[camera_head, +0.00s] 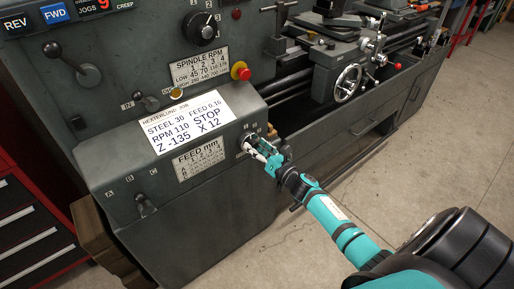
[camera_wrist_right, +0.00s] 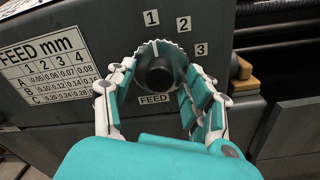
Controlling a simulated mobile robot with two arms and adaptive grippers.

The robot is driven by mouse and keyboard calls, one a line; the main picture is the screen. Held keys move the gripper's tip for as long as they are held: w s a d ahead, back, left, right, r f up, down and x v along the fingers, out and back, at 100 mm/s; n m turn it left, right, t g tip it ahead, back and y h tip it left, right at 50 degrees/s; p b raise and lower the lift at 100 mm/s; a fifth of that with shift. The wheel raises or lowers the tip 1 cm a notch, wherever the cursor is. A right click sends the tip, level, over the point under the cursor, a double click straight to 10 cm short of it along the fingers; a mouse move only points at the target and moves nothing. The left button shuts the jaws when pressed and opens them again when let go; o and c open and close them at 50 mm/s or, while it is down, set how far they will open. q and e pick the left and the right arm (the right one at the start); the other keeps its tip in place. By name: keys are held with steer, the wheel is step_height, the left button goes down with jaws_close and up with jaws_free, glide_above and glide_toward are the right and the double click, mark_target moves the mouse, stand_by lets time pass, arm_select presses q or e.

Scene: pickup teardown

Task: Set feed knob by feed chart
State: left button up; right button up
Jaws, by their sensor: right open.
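The feed knob (camera_wrist_right: 158,76) is a round dark knob with a serrated light rim, above a FEED label on the lathe's grey front. The left gripper is out of view.
A job card (camera_head: 186,118) reads feed 0.16, RPM 110. A lever (camera_head: 145,204) with A, B, C marks sits lower left. A red stop button (camera_head: 240,71), spindle knob (camera_head: 203,29) and handwheel (camera_head: 348,82) stand out. Open floor (camera_head: 420,160) lies right.

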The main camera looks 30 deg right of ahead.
jaws_close()
